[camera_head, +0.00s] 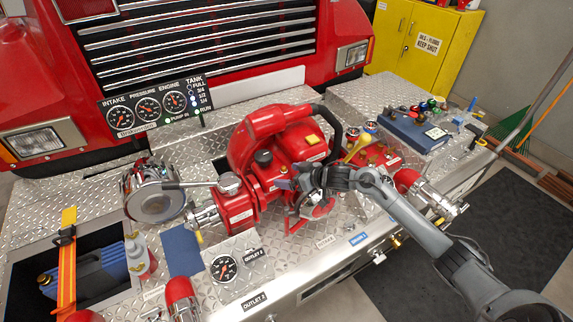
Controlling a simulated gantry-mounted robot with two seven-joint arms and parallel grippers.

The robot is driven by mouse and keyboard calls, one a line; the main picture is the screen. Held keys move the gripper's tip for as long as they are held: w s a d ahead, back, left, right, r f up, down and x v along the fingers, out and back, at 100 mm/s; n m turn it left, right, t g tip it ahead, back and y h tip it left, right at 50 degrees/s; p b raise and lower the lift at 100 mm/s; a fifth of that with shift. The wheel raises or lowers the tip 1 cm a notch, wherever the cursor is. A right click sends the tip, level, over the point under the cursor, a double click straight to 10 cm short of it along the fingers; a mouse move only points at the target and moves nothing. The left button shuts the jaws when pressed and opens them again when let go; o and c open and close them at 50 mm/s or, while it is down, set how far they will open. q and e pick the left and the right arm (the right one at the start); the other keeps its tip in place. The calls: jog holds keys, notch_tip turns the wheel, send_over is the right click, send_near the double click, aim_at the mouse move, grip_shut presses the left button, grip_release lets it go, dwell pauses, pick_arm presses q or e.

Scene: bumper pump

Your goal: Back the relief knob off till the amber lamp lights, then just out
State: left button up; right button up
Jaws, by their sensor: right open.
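The red pump (287,133) sits in the middle of the diamond-plate bumper. My right arm comes in from the lower right, and my right gripper (291,181) is at the pump's front face, open. It covers part of that face. A red wheel-like part (318,212) shows just below the gripper; I cannot tell whether it is the relief knob or whether the fingers touch anything. The gauge panel (152,106) stands behind at the left, with small lights near PUMP IN and RUN. I cannot make out a lit amber lamp. My left gripper is not in view.
A lever and capped red inlet (236,207) stand left of the gripper. Yellow-knobbed levers (360,146) are close on its right. A pressure gauge (223,268) is in front. A blue case (414,129) lies at right. An open well (88,272) holds a blue can.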

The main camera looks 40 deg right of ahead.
aim_at(267, 157)
jog(key=shift+t, duration=0.6)
jog(key=w+r, duration=0.1)
jog(key=r, duration=0.1)
jog(key=w+d+r+b, duration=0.1)
jog(key=w+r, duration=0.1)
jog(key=shift+w+b, duration=0.3)
jog(key=shift+w, duration=0.3)
jog(key=x, duration=0.8)
jog(key=shift+w+a+f+b, duration=0.1)
jog(key=shift+b, duration=0.2)
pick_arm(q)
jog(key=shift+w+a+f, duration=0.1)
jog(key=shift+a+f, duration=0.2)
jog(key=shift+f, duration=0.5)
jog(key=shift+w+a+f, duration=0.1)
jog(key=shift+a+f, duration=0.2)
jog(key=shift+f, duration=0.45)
pick_arm(e)
jog(key=shift+w+a+f, duration=0.1)
jog(key=shift+w+f, duration=0.2)
jog(key=shift+w, duration=0.35)
jog(key=c, duration=0.9)
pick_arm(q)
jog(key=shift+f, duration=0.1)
pick_arm(e)
jog(key=shift+n, duration=0.3)
jog(key=shift+c, duration=0.4)
